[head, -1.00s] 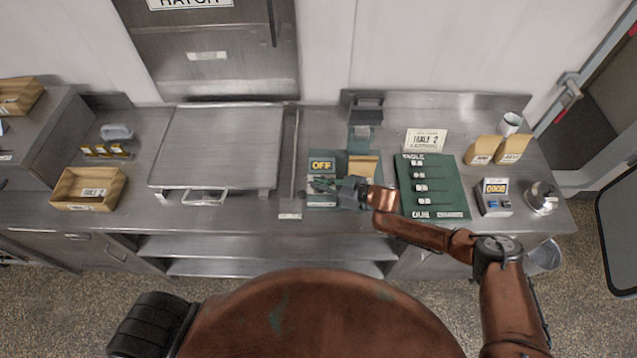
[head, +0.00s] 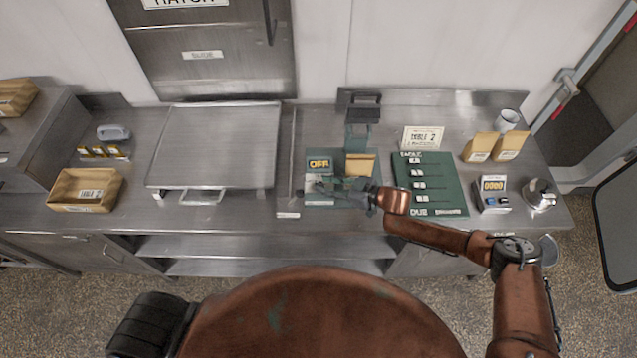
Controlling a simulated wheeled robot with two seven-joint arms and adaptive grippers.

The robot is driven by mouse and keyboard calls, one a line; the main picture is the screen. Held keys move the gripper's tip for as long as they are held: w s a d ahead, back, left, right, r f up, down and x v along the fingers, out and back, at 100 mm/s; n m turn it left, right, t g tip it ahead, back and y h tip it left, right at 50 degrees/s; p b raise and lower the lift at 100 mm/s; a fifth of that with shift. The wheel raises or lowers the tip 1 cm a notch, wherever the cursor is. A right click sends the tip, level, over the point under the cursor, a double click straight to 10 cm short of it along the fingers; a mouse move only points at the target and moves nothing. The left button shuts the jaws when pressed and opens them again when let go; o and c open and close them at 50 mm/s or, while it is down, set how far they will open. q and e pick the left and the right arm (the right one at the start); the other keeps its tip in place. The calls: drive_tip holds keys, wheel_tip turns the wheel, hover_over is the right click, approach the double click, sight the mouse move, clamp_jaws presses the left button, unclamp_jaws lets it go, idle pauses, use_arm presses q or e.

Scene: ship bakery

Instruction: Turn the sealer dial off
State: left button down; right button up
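The sealer (head: 358,140) is a green machine on the steel counter, with a raised dark arm at the back and a tan packet (head: 360,164) on it. A yellow "OFF" label (head: 319,164) shows on its left front panel. My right gripper (head: 328,187) reaches in from the right, low over the sealer's front just below that label. Its dark fingers cover the area where a dial could be, so I cannot make out the dial or the finger gap. My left gripper is not in view.
A green board (head: 430,180) with white tags lies right of the sealer. Further right are a small counter device (head: 492,194), a metal bell-like item (head: 540,194), tan bags (head: 480,147) and a mug (head: 506,121).

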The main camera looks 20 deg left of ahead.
drive_tip(key=v, duration=0.8)
drive_tip(key=shift+s+a+f, duration=0.1)
drive_tip(key=shift+f, duration=0.05)
